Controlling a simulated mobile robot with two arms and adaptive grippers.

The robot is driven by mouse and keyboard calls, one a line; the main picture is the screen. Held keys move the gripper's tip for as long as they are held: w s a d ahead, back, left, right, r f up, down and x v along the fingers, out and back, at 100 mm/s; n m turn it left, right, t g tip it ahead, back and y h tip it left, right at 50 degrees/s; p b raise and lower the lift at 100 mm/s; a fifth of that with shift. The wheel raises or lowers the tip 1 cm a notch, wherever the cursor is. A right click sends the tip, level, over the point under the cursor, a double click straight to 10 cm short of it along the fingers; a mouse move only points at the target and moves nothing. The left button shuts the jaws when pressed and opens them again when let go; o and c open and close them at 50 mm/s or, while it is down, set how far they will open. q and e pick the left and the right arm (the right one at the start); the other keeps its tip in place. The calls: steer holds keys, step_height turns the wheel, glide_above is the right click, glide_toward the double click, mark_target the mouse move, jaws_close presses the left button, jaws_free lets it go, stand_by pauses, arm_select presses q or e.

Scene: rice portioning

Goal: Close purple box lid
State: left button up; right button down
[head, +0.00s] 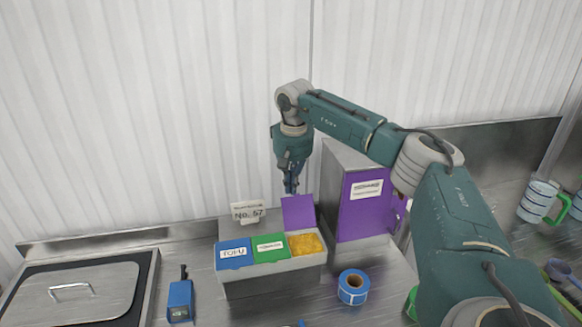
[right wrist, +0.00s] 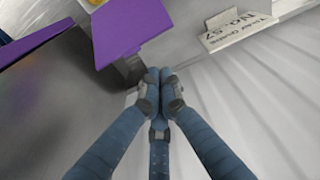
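The purple lid (head: 298,212) stands up open at the back of the right compartment of a grey box (head: 270,288). That compartment holds yellow-orange contents (head: 305,244). My right gripper (head: 290,190) points down just behind and above the purple lid. In the right wrist view its blue fingers (right wrist: 158,78) are together with nothing seen between them. The purple lid (right wrist: 130,28) shows there just above the fingertips; I cannot tell whether they touch it. My left gripper is not in view.
Blue (head: 234,252) and green (head: 269,247) lids lie closed beside the open compartment. A No. 57 sign (head: 247,211) stands behind the box. A purple-doored cabinet (head: 361,210) stands close on the right. A blue tape roll (head: 353,286) and a blue handheld device (head: 180,301) lie nearby.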

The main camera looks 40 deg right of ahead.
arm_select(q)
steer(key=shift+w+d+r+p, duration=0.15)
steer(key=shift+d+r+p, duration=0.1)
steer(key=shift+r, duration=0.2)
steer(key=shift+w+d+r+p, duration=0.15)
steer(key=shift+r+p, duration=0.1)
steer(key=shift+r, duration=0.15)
arm_select(e)
steer(key=shift+s+a+r, duration=0.4)
steer(key=shift+s+r, duration=0.15)
steer(key=shift+s, duration=0.1)
steer(key=shift+s+a+r, duration=0.35)
steer(key=shift+s+r, duration=0.2)
steer(key=shift+s, duration=0.05)
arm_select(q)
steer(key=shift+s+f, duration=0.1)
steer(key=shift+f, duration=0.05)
